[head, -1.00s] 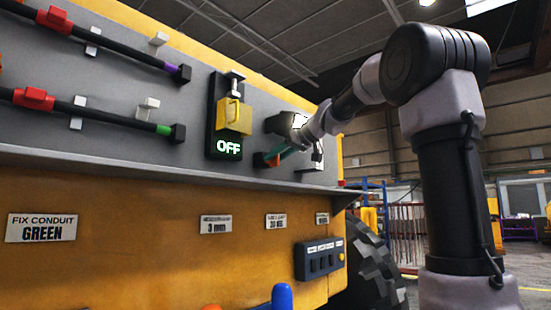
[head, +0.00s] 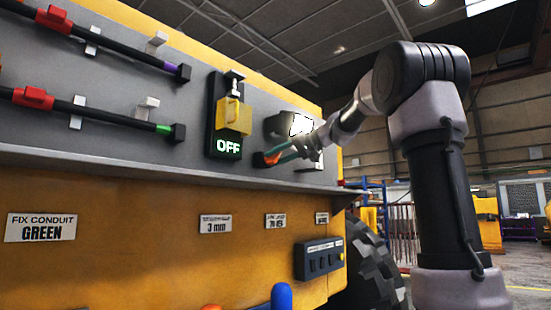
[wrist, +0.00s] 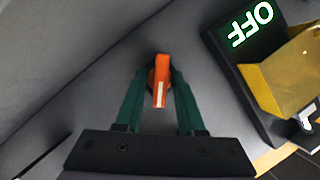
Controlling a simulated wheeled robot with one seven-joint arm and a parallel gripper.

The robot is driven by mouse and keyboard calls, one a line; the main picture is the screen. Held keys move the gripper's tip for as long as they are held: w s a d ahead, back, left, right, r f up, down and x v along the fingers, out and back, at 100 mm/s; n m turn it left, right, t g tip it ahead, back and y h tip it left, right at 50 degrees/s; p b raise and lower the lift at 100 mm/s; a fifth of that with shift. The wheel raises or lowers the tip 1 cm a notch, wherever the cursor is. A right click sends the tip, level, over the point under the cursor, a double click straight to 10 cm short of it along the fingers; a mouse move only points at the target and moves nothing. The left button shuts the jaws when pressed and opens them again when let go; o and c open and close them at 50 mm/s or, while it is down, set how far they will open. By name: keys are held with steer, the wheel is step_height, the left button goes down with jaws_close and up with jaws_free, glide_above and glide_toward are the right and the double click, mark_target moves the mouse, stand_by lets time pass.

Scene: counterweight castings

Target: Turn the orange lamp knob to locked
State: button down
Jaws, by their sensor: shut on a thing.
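The orange knob (wrist: 160,82) sits on the grey panel in the wrist view, a narrow handle with a white stripe toward its lower end. My gripper (wrist: 159,76) has its green fingers on both sides of the knob and is shut on it. In the head view the knob (head: 270,158) is a small orange patch at the tips of my gripper (head: 277,157), partly hidden by the fingers. I see no locked mark beside the knob.
A black box with a yellow padlock-like block (head: 234,115) and a lit OFF sign (head: 229,146) is left of the knob. A dark fixture with a bright white face (head: 301,124) is just behind my wrist. A grey ledge (head: 180,172) runs below.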

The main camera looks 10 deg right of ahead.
steer(key=m+y, duration=0.1)
steer(key=m, duration=0.1)
steer(key=m+y, duration=0.1)
steer(key=m, duration=0.1)
steer(key=shift+w+d+f, duration=0.1)
steer(key=shift+d+f, duration=0.05)
steer(key=shift+f, duration=0.05)
steer(key=shift+f+m+y, duration=0.1)
steer(key=shift+m+y, duration=0.8)
steer(key=shift+m, duration=1.1)
steer(key=c, duration=0.8)
jaws_free()
steer(key=shift+c, duration=0.2)
steer(key=v, duration=1)
steer(key=shift+s+d, duration=0.25)
steer(key=shift+d, duration=0.05)
